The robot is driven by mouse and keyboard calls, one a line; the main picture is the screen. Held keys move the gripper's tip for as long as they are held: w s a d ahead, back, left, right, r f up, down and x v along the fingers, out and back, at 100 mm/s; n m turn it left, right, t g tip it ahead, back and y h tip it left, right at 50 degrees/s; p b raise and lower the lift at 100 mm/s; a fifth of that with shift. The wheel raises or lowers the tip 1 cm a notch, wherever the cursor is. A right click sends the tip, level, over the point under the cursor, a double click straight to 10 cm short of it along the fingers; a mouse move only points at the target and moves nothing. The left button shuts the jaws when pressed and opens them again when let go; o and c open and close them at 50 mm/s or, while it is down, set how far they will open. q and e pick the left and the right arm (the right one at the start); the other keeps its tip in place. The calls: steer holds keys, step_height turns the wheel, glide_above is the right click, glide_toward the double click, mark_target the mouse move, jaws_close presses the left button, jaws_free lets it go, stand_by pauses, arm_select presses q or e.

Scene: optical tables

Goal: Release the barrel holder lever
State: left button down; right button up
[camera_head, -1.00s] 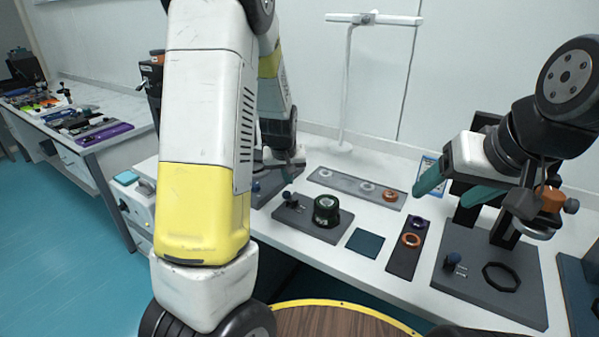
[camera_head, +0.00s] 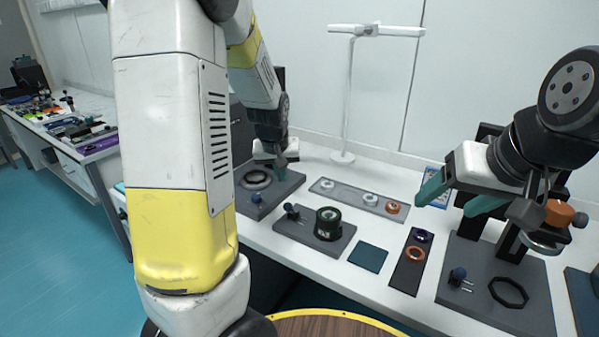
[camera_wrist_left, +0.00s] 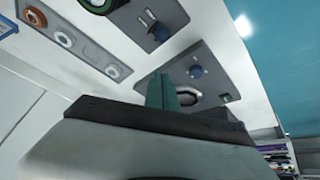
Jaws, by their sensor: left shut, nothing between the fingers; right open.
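A dark green barrel (camera_head: 327,222) stands on a dark middle plate (camera_head: 322,244), with a small blue-knobbed lever (camera_head: 292,210) at its left; they also show in the wrist view, as barrel (camera_wrist_left: 97,4) and knob (camera_wrist_left: 160,33). A left dark plate (camera_head: 286,187) carries a dark ring (camera_head: 257,179) and a blue knob (camera_head: 256,198), the knob also in the wrist view (camera_wrist_left: 196,71). My left gripper (camera_head: 281,171) is shut and empty above the left plate's right side; its teal fingers (camera_wrist_left: 164,92) show together. My right gripper (camera_head: 456,196) is open, away at the right.
A grey strip (camera_head: 346,195) with several rings lies behind the barrel. A dark blue pad (camera_head: 368,252) and a dark strip with two rings (camera_head: 406,274) lie to its right. A right plate (camera_head: 490,315) holds a dark octagonal ring and a stand. A white lamp (camera_head: 350,90) stands behind.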

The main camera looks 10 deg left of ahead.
arm_select(q)
steer(key=shift+s+a+r, duration=0.1)
steer(key=shift+s+r, duration=0.25)
steer(key=shift+s, duration=0.3)
steer(key=shift+s+a+r, duration=0.1)
steer(key=shift+s+r, duration=0.25)
steer(key=shift+s, duration=0.25)
steer(key=shift+s+a+r, duration=0.1)
steer(key=shift+s+r, duration=0.25)
steer(key=shift+s, duration=0.3)
steer(key=s+d+r+m+h, duration=0.1)
steer(key=s+d+r, duration=0.1)
steer(key=s+r, duration=0.2)
steer(key=s+d+r+m, duration=0.1)
steer(key=s+d+r, duration=0.2)
steer(key=s, duration=0.6)
steer(key=s+d+r+m+t+h, duration=0.1)
steer(key=s+d+r, duration=0.1)
steer(key=s+r, duration=0.2)
steer(key=s, duration=0.3)
steer(key=shift+s+d+r+h, duration=0.15)
steer(key=shift+s+r+h, duration=0.15)
steer(key=shift+r, duration=0.05)
